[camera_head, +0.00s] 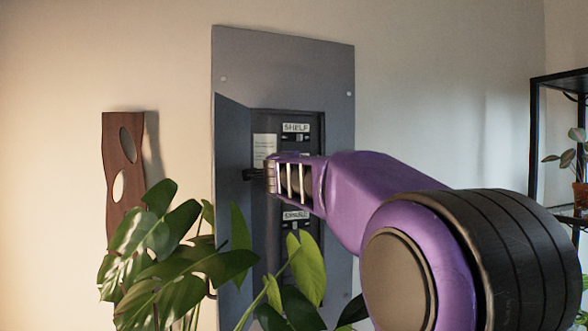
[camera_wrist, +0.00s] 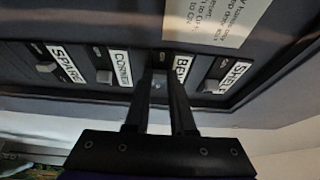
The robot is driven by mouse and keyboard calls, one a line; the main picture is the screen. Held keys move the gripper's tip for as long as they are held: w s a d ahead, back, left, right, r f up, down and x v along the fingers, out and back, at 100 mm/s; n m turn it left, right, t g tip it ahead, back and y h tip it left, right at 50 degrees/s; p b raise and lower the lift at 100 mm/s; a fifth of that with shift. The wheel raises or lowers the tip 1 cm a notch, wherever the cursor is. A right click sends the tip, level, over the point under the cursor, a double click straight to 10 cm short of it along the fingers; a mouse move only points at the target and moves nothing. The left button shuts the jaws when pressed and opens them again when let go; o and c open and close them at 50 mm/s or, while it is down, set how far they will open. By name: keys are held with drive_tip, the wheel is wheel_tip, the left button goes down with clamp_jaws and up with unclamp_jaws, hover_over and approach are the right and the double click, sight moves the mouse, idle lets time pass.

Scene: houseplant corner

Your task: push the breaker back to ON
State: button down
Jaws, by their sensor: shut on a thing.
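The breaker panel (camera_head: 335,90) is a grey box on the wall with its door (camera_head: 233,140) open to the left. In the wrist view a row of labelled breakers shows: SPARE (camera_wrist: 47,68), CORNER (camera_wrist: 104,77), one whose label starts with BE (camera_wrist: 181,66), and SHELF (camera_wrist: 211,85). My gripper (camera_wrist: 160,80) is at the BE breaker, its two dark fingers close together and shut on its switch. The fingers hide that switch, so its position cannot be told. In the head view my purple wrist covers the middle of the panel.
A leafy plant (camera_head: 180,245) stands in front of the panel's lower left, with more leaves (camera_head: 308,268) below my wrist. A wooden wall piece (camera_head: 121,160) hangs to the left. A black shelf (camera_head: 535,130) with a potted plant (camera_head: 580,195) is at the right. A printed notice (camera_wrist: 215,18) is beside the breakers.

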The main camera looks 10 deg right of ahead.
drive_tip(key=shift+d+y, duration=0.1)
drive_tip(key=shift+y, duration=0.2)
drive_tip(key=shift+w+d+r+n+g+y+b, duration=0.1)
drive_tip(key=shift+d+n+g+y+b, duration=0.4)
drive_tip(key=shift+n+y, duration=1.5)
drive_tip(key=shift+w+d+r+n+g+y+b, duration=0.1)
drive_tip(key=shift+d+n+g+y+b, duration=0.4)
drive_tip(key=shift+n+y, duration=1.5)
drive_tip(key=shift+w+d+n+g+y+b, duration=0.1)
drive_tip(key=shift+d+n+g+y+b, duration=0.5)
drive_tip(key=shift+y, duration=2.5)
drive_tip(key=shift+n+p, duration=0.35)
drive_tip(key=shift+n, duration=0.15)
drive_tip(key=c, duration=0.8)
unclamp_jaws()
drive_tip(key=shift+f, duration=0.15)
drive_tip(key=shift+o, duration=0.2)
drive_tip(key=shift+w, duration=0.1)
drive_tip(key=shift+d, duration=0.1)
